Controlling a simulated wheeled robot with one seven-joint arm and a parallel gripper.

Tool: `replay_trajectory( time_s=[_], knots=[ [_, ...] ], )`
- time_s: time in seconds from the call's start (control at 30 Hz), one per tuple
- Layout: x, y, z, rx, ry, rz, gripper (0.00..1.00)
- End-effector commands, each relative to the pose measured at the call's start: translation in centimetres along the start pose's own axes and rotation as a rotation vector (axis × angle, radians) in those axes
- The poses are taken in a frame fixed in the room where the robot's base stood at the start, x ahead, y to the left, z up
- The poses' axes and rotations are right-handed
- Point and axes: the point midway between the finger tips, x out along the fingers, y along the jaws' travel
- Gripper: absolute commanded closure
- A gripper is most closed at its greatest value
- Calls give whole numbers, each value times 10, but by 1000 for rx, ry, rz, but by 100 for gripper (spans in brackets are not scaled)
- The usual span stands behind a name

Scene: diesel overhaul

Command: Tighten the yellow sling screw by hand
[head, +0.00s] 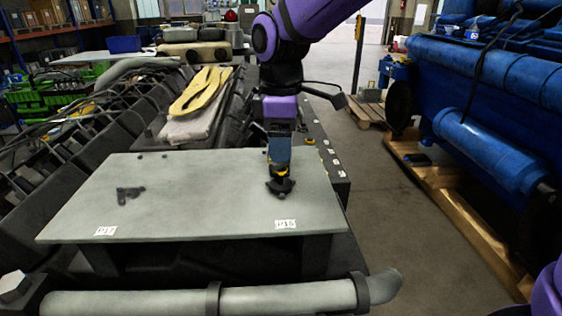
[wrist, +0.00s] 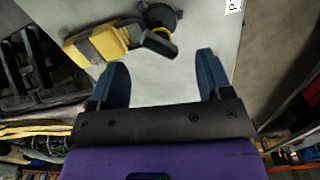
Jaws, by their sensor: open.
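My gripper (head: 279,160) is over the right part of a grey plate (head: 190,190), pointing down. In the wrist view its two blue fingers (wrist: 162,62) are apart with only bare plate between them. Just beyond the fingertips is a yellow piece with a grey band (wrist: 98,44), lying beside a dark fitting with a yellow ring (wrist: 158,40) and a round black base (wrist: 162,15). In the head view the black base (head: 280,187) with some yellow shows just under the gripper, partly hidden by it. I cannot make out the screw's thread.
Small dark parts (head: 130,193) lie on the plate's left. Labels P15 (head: 285,224) and P17 (head: 105,231) mark its front edge. A yellow sling (head: 202,90) lies on a pad behind.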

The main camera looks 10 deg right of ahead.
Motion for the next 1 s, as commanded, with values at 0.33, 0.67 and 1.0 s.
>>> replay_trajectory(
  time_s=[0.33,0.67,1.0],
  knots=[
    [0,0,1,-273,0,0,28],
    [0,1,1,-649,0,0,28],
    [30,0,0,-825,-1,-3,28]
  ],
)
